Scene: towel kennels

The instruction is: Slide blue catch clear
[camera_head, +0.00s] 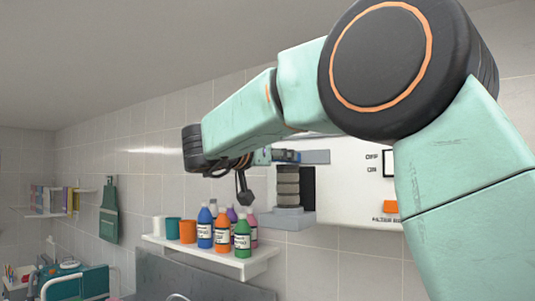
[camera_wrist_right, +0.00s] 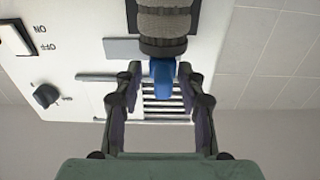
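The blue catch (camera_wrist_right: 162,78) shows in the right wrist view, just below a grey-brown textured roll (camera_wrist_right: 163,22). My right gripper (camera_wrist_right: 160,75) is open, with one finger on each side of the catch. A narrow gap seems to show between each fingertip and the catch, so I see no clear contact. In the head view my right arm reaches across from the right to the white wall unit (camera_head: 345,205). A stack of rolls (camera_head: 287,186) stands in the unit's opening. The catch is hard to make out there. My left gripper is not in view.
The unit has OFF and ON labels and an orange patch (camera_head: 390,207). A black knob (camera_wrist_right: 46,95) shows in the wrist view. Below the arm, a wall shelf (camera_head: 215,255) holds several bottles and cups. A green apron (camera_head: 109,213) hangs at left.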

